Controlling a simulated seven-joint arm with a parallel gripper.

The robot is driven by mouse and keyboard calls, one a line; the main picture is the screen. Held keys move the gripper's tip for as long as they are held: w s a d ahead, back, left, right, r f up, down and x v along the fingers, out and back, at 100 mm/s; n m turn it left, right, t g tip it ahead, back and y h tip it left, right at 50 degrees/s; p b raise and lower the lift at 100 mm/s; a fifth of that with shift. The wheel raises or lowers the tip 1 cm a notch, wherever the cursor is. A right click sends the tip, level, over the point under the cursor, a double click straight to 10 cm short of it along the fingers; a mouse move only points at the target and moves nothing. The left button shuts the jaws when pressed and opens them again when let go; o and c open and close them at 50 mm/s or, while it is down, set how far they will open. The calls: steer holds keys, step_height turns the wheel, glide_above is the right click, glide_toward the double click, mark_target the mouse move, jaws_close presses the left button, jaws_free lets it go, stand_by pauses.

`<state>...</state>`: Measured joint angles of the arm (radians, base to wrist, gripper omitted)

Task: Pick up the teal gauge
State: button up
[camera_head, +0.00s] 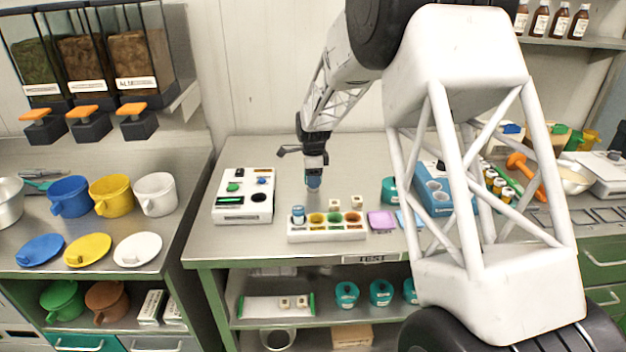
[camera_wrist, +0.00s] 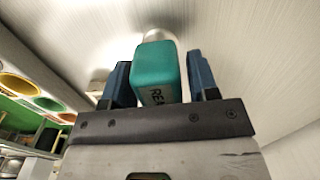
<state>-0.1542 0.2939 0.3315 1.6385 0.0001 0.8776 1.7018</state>
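The teal gauge (camera_wrist: 156,72) is a rounded teal block with dark lettering starting "REA". It sits between my gripper's two blue fingers in the wrist view, and a pale round part shows behind its far end. My gripper (camera_wrist: 160,78) has a finger on each side of it; a narrow gap shows on the right, and contact on the left is unclear. The palm edge hides the gauge's near end. In the head view my gripper (camera_head: 314,184) points down low over the table, behind the tray, and the gauge cannot be told from the blue fingers.
A white tray (camera_head: 327,236) with coloured wells stands in front of my gripper. A white instrument box (camera_head: 229,213) is left of it. A teal jar (camera_head: 389,190), a purple pad (camera_head: 381,221) and a blue rack (camera_head: 433,203) are to the right. Bare metal table lies around my gripper.

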steer(key=c, duration=0.8)
steer(key=shift+o, duration=0.2)
steer(key=shift+r, duration=0.15)
steer(key=shift+r, duration=4.9)
steer(key=o, duration=0.5)
steer(key=shift+c, duration=1.5)
steer(key=s+d, duration=0.6)
steer(key=s, duration=0.4)
steer(key=shift+f, duration=0.35)
steer(key=shift+s, duration=0.1)
